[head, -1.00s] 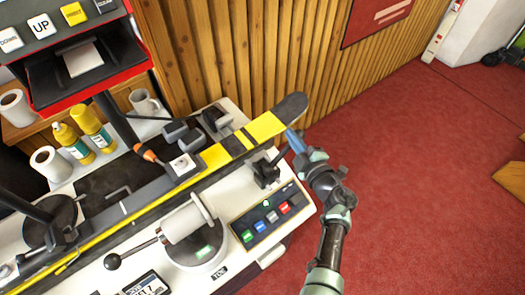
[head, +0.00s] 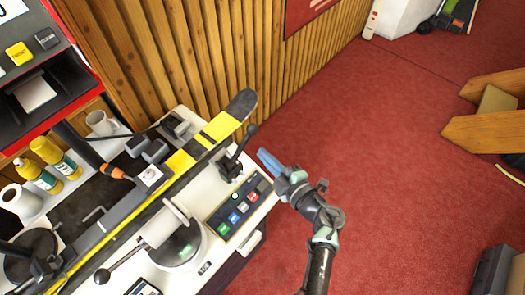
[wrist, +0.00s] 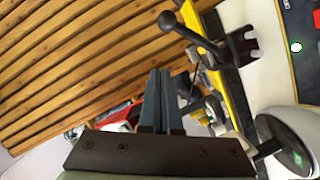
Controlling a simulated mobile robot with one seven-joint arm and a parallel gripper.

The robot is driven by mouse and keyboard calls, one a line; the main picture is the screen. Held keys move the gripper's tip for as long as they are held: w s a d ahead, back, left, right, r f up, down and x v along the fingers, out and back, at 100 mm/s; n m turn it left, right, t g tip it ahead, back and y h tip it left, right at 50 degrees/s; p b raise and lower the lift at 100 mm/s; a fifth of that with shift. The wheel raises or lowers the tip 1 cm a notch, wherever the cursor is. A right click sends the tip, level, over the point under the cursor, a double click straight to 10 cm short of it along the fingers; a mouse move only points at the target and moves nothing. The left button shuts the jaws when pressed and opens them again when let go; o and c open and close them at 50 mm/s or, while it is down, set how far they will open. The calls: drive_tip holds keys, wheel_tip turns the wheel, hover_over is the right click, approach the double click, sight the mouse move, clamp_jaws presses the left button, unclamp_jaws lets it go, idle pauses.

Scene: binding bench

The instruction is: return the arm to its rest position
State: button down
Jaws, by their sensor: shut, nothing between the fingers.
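My gripper (head: 268,160) is at the right of the bench in the head view, over the red floor. Its blue fingers are together, with nothing between them. It points toward the black lever (head: 238,152) at the bench's right end and appears apart from it. In the wrist view my gripper (wrist: 160,75) shows its two fingers side by side and shut, with the wood-slat wall behind. The lever (wrist: 190,30) with its ball knob shows to their upper right.
The binding bench (head: 215,180) holds a long yellow-and-black ski (head: 205,140), a panel of coloured buttons (head: 240,207) and yellow bottles (head: 52,153). The slatted wall (head: 180,50) stands behind. Red floor (head: 390,130) lies open to the right, with wooden steps (head: 490,135) farther right.

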idle(0.4)
drive_tip(key=w+d+r+m+t+h+b, duration=0.1)
drive_tip(key=w+d+r+t, duration=0.2)
drive_tip(key=r, duration=0.7)
drive_tip(key=w+d+r+m+t+h, duration=0.1)
drive_tip(key=w+r+t, duration=0.35)
drive_tip(key=r, duration=0.55)
wheel_tip(320, 180, up, 19)
drive_tip(key=s+d+m+t+h+b, duration=0.1)
drive_tip(key=s+d+m+t+h, duration=0.1)
drive_tip(key=m+t+h, duration=0.35)
drive_tip(key=s+r+m+h+b, duration=0.1)
drive_tip(key=s+r+m+h, duration=0.3)
drive_tip(key=r, duration=0.4)
drive_tip(key=s+r+m+h, duration=0.3)
drive_tip(key=s+r+m, duration=0.2)
drive_tip(key=r+m, duration=0.15)
drive_tip(key=s+a+r+m+t+y+b, duration=0.1)
drive_tip(key=s+a+r+y, duration=0.3)
drive_tip(key=s+r, duration=0.3)
drive_tip(key=s+a, duration=0.1)
drive_tip(key=s, duration=0.2)
drive_tip(key=shift+s+a+y, duration=0.15)
drive_tip(key=shift+a+y, duration=0.15)
drive_tip(key=shift+y, duration=0.05)
